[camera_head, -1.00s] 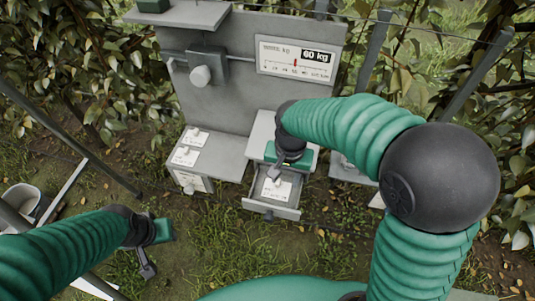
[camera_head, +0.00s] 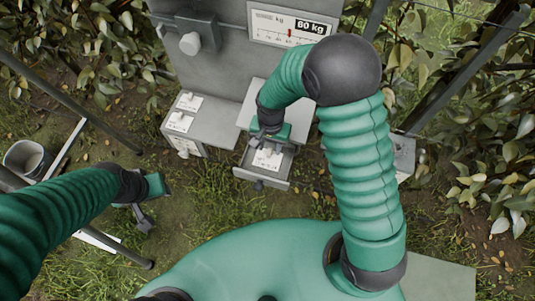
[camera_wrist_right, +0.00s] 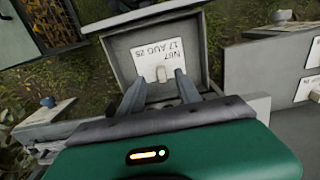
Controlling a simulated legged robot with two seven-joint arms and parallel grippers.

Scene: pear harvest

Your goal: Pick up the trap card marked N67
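The trap card marked N67 (camera_wrist_right: 148,52), white with the date 17 AUG 25, lies in an open grey drawer (camera_wrist_right: 208,55). A small pale tab stands on the card. The card also shows in the head view (camera_head: 268,160), partly covered by my right gripper. My right gripper (camera_wrist_right: 160,80) is open over the drawer, its two fingers apart with the tab between and just beyond their tips in the wrist view. Contact cannot be told. My left gripper (camera_head: 142,216) hangs over the grass at the left, away from the drawer; its fingers are unclear.
A grey box (camera_head: 211,128) with other white cards stands left of the drawer. A grey panel with a kg dial (camera_head: 292,24) rises behind. A pail (camera_head: 27,158) and dark poles are at the left. Leafy hedges flank both sides; the grass in front is open.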

